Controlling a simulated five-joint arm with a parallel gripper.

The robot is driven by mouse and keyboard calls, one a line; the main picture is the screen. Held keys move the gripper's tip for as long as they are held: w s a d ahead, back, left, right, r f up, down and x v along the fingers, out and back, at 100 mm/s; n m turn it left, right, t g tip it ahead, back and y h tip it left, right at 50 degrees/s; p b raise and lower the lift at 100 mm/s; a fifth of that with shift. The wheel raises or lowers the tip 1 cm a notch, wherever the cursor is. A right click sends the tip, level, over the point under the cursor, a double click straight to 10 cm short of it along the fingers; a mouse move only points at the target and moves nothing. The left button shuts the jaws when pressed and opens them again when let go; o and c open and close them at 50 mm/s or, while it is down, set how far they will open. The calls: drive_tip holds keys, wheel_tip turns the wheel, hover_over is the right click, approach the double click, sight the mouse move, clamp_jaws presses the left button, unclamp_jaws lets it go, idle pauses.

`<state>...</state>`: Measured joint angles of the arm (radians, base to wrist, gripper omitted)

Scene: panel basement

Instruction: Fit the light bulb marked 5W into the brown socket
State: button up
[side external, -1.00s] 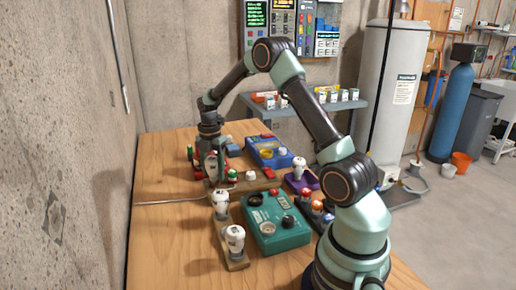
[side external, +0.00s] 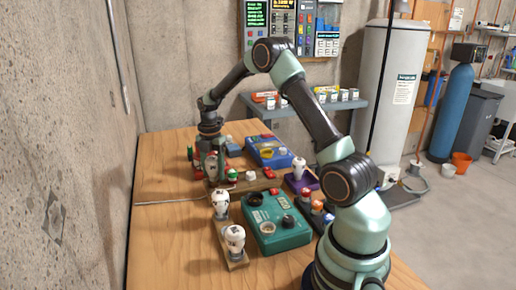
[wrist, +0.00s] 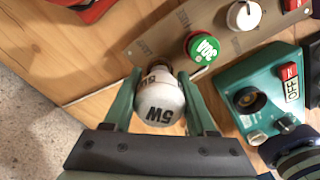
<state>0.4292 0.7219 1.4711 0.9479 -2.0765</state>
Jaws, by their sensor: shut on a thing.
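My gripper (wrist: 158,92) is shut on a white bulb (wrist: 160,105) marked 5W in the wrist view. The bulb's metal base points away from the wrist, and wooden table shows beyond it. In the side external view my gripper (side external: 213,170) is at the table's left part, beyond the teal box, and largely hides the bulb. The teal box (side external: 292,237) has a dark round socket (side external: 255,199) and a pale-rimmed one (side external: 267,227). The dark socket (wrist: 250,100) lies right of the bulb in the wrist view. I cannot tell which socket counts as brown.
A wooden stand (side external: 226,240) with two white bulbs is left of the teal box. A strip (wrist: 150,42) with a green 30A knob (wrist: 202,48), a white knob and a red part lies beside my gripper. A blue box (side external: 268,150) stands behind. The table's left front is clear.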

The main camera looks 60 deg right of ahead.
drive_tip(key=shift+f, duration=0.65)
drive_tip(key=o, duration=1.1)
drive_tip(key=shift+r, duration=5.55)
